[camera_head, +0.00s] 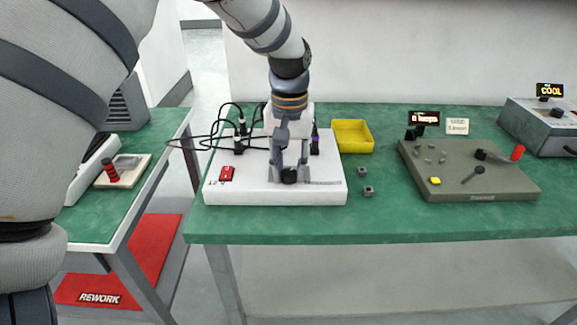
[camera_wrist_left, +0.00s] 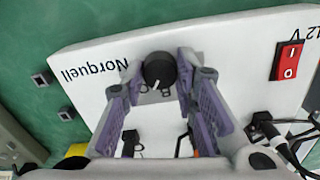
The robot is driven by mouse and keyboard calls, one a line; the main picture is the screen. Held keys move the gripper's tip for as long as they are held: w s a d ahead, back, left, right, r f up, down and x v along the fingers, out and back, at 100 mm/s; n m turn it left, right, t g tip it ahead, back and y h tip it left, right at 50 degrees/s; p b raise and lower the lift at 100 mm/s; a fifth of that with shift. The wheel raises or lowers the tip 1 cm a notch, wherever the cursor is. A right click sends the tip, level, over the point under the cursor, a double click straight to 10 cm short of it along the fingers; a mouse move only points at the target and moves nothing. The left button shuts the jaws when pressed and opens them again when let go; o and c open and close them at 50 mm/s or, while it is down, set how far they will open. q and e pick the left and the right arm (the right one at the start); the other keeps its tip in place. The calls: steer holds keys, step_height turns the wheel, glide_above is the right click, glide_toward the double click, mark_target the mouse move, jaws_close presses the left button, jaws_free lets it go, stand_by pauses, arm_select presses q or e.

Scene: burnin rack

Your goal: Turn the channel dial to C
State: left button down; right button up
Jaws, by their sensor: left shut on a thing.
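The black round channel dial (camera_head: 290,175) stands near the front of the white Norquell unit (camera_head: 325,196) on the green bench. My left gripper (camera_head: 289,172) reaches down from above and is shut on the dial, one finger on either side. In the left wrist view the dial (camera_wrist_left: 159,70) sits between the fingertips of my left gripper (camera_wrist_left: 158,72). A short white pointer line shows on the dial's top, toward the bottom of that picture. My right gripper is not in view.
A red rocker switch (camera_head: 227,173) and black cables (camera_head: 215,143) are on the unit's left. A yellow bin (camera_head: 352,135) and small grey cubes (camera_head: 368,190) lie to its right. Further right stand a grey-green panel (camera_head: 510,182) with knobs and a grey box (camera_head: 535,128) with a COOL display.

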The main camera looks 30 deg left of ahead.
mark_target(289, 172)
arm_select(q)
steer(key=shift+m, duration=1.1)
steer(key=shift+f, duration=0.1)
steer(key=c, duration=1.3)
jaws_free()
step_height(289, 172, up, 12)
steer(key=shift+r, duration=0.1)
